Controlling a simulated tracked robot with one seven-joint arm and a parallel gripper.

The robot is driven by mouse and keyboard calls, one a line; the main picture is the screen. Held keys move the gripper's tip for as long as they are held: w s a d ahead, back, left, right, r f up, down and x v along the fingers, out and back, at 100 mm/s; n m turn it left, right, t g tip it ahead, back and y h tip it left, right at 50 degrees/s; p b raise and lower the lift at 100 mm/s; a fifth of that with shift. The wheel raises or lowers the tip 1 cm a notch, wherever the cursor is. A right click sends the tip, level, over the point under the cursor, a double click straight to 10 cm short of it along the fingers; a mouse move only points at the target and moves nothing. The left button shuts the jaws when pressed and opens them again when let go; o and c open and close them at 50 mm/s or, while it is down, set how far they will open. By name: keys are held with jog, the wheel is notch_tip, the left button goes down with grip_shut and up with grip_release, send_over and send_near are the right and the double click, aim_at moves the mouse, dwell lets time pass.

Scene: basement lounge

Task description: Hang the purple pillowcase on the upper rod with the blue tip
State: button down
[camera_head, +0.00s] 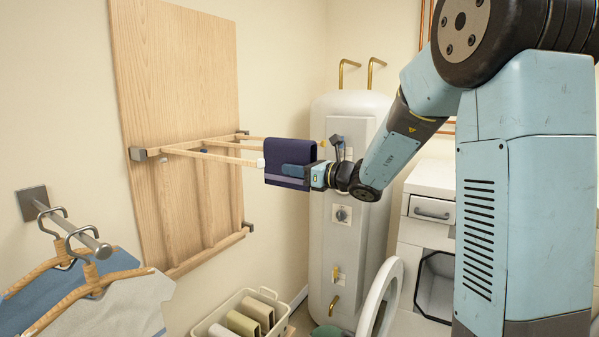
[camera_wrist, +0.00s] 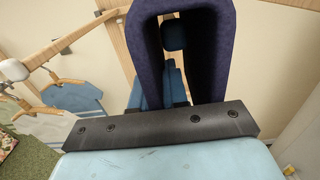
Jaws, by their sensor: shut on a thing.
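The dark purple pillowcase (camera_head: 290,153) hangs folded in my gripper (camera_head: 297,171), beside the wooden rack's front rod. In the wrist view, the pillowcase (camera_wrist: 221,50) forms a narrow loop with a gap inside, where blue finger parts show. The front upper rod (camera_head: 215,156) ends in a white tip (camera_head: 261,163) just left of the cloth; the white tip also shows in the wrist view (camera_wrist: 14,70). A farther rod ends in a yellow tip (camera_head: 323,143) behind the cloth.
A wooden wall panel (camera_head: 185,70) carries the rack. A white boiler (camera_head: 350,110) stands behind my gripper. Hangers with clothes (camera_head: 95,280) hang at lower left.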

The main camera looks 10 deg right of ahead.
aim_at(265, 170)
jog(key=shift+x, duration=3.25)
jog(key=shift+w+f, duration=0.1)
jog(key=shift+f, duration=0.6)
jog(key=c, duration=1.1)
grip_release()
jog(key=shift+f, duration=0.1)
